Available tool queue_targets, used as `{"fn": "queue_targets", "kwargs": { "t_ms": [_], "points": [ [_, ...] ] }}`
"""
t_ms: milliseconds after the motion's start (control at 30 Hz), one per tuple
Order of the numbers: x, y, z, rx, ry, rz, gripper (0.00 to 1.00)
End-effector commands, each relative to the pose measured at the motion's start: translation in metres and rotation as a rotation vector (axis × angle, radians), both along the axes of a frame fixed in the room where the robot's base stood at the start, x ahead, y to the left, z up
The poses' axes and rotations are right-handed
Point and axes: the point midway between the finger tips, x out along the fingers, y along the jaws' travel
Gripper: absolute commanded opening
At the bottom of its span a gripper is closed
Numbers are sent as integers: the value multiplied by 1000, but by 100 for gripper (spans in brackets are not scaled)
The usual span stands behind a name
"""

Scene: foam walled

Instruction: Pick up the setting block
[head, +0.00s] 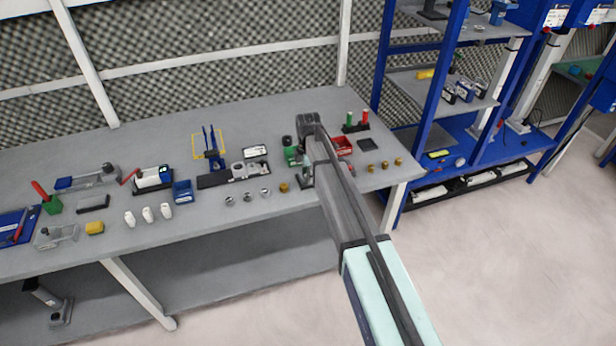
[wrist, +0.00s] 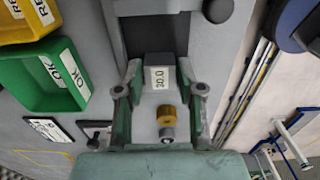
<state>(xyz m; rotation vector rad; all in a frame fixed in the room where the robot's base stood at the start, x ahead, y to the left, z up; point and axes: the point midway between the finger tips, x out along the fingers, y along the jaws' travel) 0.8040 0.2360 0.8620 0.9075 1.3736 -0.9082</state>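The setting block appears to be the small dark block with a white label reading 30.0 (wrist: 160,78), in the middle of the wrist view. My gripper (wrist: 160,90) is open, with one green finger on each side of the block and a visible gap on both sides. A brass cylinder (wrist: 166,115) and a small grey cylinder (wrist: 167,133) show between the fingers, nearer the palm. In the head view my gripper (head: 306,172) is low over the bench's right part. My arm largely hides it, and I cannot make out the block there.
A green bin (wrist: 50,75) and a yellow bin (wrist: 25,20) stand left of my gripper in the wrist view. A red bin (head: 342,145) and several brass pieces lie right of my arm on the grey bench (head: 245,115). A blue shelf rack (head: 385,60) stands beyond its right end.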

Motion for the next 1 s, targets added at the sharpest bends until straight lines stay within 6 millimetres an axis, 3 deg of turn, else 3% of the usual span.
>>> {"fn": "queue_targets", "kwargs": {
  "t_ms": [167, 267, 300, 767, 1000],
  "points": [
    [0, 0, 0, 0, 0, 0, 38],
    [0, 0, 0, 0, 0, 0, 6],
    [0, 0, 0, 0, 0, 0, 0],
    [0, 0, 4, 1, -2, 0, 0],
    [1, 0, 26, 1, -3, 0, 0]
  ]
}}
